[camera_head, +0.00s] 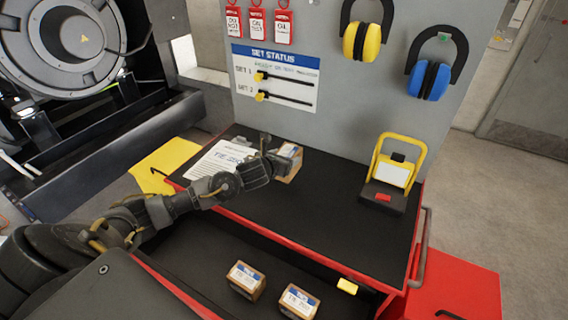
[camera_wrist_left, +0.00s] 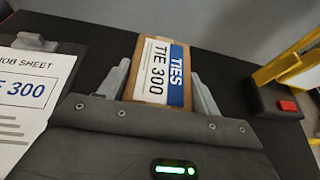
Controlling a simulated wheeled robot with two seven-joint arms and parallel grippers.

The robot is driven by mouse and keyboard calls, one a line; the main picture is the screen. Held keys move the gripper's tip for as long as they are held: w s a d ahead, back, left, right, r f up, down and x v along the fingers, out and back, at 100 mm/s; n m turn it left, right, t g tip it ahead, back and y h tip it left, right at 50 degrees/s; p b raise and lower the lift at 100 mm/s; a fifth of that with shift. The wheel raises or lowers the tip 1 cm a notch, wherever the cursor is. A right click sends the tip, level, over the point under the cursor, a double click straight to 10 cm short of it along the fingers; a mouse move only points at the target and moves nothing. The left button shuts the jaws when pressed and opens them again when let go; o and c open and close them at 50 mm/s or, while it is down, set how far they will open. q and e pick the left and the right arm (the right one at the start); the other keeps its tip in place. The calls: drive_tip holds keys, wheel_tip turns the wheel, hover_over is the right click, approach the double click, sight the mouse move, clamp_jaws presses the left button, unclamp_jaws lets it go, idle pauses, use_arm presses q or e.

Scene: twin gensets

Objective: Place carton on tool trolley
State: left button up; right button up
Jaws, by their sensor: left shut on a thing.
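A small brown carton (camera_head: 291,166) with a white and blue label is at the back of the black top of the red tool trolley (camera_head: 340,222). My left gripper (camera_head: 279,157) reaches in from the left and is shut on this carton. In the left wrist view, the carton (camera_wrist_left: 158,72) reads "TIES TIE 300" and sits between the two grey fingers (camera_wrist_left: 157,88). I cannot tell whether its underside touches the trolley top. My right gripper is not in view.
An open drawer below holds two more cartons (camera_head: 246,280) (camera_head: 298,300). A job sheet (camera_head: 218,160) on a clipboard lies left of the held carton. A yellow-handled device (camera_head: 391,178) stands at the right. The trolley top between is clear. A grey tool board (camera_head: 350,100) rises behind.

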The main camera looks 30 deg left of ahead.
use_arm(q)
drive_tip(key=shift+w+a+f, duration=0.1)
drive_tip(key=shift+f, duration=0.05)
wheel_tip(320, 180, down, 3)
drive_tip(key=shift+a+r+p, duration=0.1)
drive_tip(key=shift+a+p, duration=0.05)
drive_tip(key=shift+p, duration=0.65)
drive_tip(key=shift+w+f, duration=0.1)
drive_tip(key=shift+f, duration=0.2)
drive_tip(key=shift+f, duration=0.1)
drive_tip(key=shift+f, duration=0.1)
drive_tip(key=o, duration=0.7)
drive_tip(key=shift+f, duration=0.15)
drive_tip(key=o, duration=0.4)
